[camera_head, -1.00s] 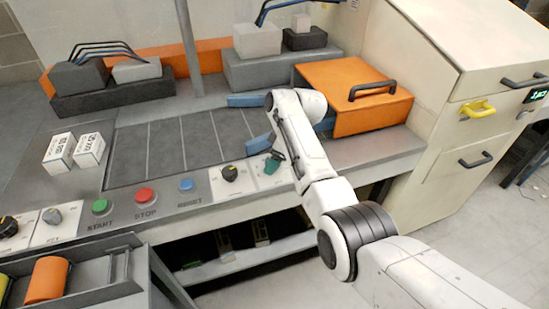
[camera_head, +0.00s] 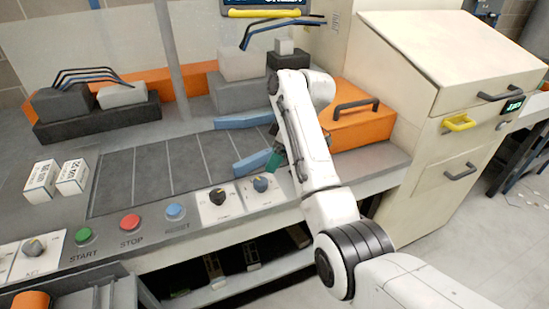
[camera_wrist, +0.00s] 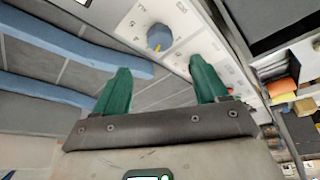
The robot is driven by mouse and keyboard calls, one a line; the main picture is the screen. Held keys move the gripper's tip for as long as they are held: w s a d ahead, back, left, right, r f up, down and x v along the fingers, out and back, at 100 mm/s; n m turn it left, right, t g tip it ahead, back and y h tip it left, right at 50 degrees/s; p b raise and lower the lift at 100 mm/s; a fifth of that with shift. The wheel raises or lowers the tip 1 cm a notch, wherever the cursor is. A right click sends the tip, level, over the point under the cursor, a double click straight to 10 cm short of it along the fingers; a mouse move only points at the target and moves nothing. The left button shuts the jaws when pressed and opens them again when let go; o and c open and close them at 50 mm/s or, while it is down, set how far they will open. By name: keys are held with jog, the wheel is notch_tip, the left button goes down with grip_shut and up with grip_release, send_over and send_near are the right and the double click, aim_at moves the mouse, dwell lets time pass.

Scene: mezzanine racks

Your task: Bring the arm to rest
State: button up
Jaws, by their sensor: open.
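My gripper (camera_wrist: 160,90) shows in the wrist view with two green fingers spread apart and nothing between them. Ahead of it are the dark panelled bench surface, a white panel with a blue-grey knob (camera_wrist: 159,38) and blue bars (camera_wrist: 75,40). In the head view my white arm reaches from the lower right up over the front of the bench. A green finger (camera_head: 274,160) shows beside the arm, just above the knob (camera_head: 261,184). The rest of the gripper is hidden behind my arm. I cannot tell how far the fingers are from the panel.
An orange box (camera_head: 360,122) with a black handle stands right of my arm, near a cream cabinet (camera_head: 440,70). Two white cartons (camera_head: 57,178) sit on the bench at left. Green, red and blue buttons (camera_head: 130,222) line its front edge. Floor is open at right.

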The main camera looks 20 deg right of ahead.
jog(key=s+d+f+m+h, duration=0.25)
jog(key=s+f+m, duration=0.35)
jog(key=s+f, duration=1.35)
jog(key=s+d+f+m+g+h, duration=0.1)
jog(key=s+m, duration=0.4)
jog(key=s, duration=2.2)
jog(key=shift+d+g, duration=0.2)
jog(key=shift+g, duration=0.1)
